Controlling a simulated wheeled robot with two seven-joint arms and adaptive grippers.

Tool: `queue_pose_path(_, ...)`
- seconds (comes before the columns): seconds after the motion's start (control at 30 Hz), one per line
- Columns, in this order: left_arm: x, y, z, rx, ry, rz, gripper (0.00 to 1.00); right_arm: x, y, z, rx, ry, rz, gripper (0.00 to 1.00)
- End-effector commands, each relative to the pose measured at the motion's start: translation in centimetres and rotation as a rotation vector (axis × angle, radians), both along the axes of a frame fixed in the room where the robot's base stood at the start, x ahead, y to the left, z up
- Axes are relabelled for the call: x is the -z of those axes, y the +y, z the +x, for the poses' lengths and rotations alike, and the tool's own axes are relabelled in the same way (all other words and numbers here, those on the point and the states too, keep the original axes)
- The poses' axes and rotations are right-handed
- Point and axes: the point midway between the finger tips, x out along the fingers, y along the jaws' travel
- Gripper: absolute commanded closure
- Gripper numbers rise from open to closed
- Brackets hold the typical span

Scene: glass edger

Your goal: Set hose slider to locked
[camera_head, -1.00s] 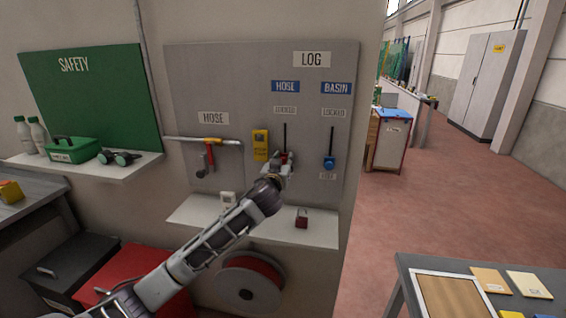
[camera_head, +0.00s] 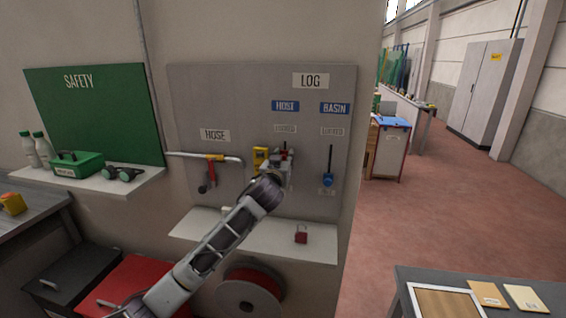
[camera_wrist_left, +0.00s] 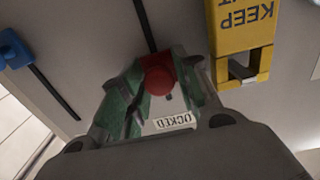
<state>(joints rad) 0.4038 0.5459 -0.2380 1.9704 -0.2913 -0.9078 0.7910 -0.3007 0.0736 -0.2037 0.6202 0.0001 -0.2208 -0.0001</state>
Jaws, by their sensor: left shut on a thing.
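The hose slider's red knob (camera_wrist_left: 158,76) sits on a dark vertical track (camera_wrist_left: 145,25) in the left wrist view, which shows the board upside down. My left gripper (camera_head: 282,157) is shut on the red knob, one finger on each side. The LOCKED label (camera_wrist_left: 173,122) shows between the fingers, close to the knob. In the head view, the label (camera_head: 285,128) is just above the gripper, under the blue HOSE sign (camera_head: 286,106). The gripper hides much of the knob and track there. My right gripper is not in view.
The basin slider's blue knob (camera_head: 327,180) is low on its track, right of my gripper. A yellow tag (camera_wrist_left: 240,30) hangs close to the hose slider. A pipe with a red-handled valve (camera_head: 211,170) is at left. A white shelf (camera_head: 255,237) juts out below.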

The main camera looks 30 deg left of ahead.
Motion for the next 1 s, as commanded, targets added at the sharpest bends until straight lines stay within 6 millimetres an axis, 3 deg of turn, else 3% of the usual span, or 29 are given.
queue_pose_path(0.4,-3.7,0.0,0.0,0.000,-0.003,0.000,1.00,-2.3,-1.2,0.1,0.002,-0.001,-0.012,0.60)
queue_pose_path(0.83,-4.4,0.1,0.0,0.000,-0.008,0.001,1.00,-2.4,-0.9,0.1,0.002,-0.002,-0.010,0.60)
queue_pose_path(0.87,-4.4,0.1,0.0,0.000,-0.009,0.001,0.67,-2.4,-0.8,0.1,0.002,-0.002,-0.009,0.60)
queue_pose_path(1.0,-4.3,0.1,0.0,0.000,-0.007,0.001,0.53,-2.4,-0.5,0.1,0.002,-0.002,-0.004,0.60)
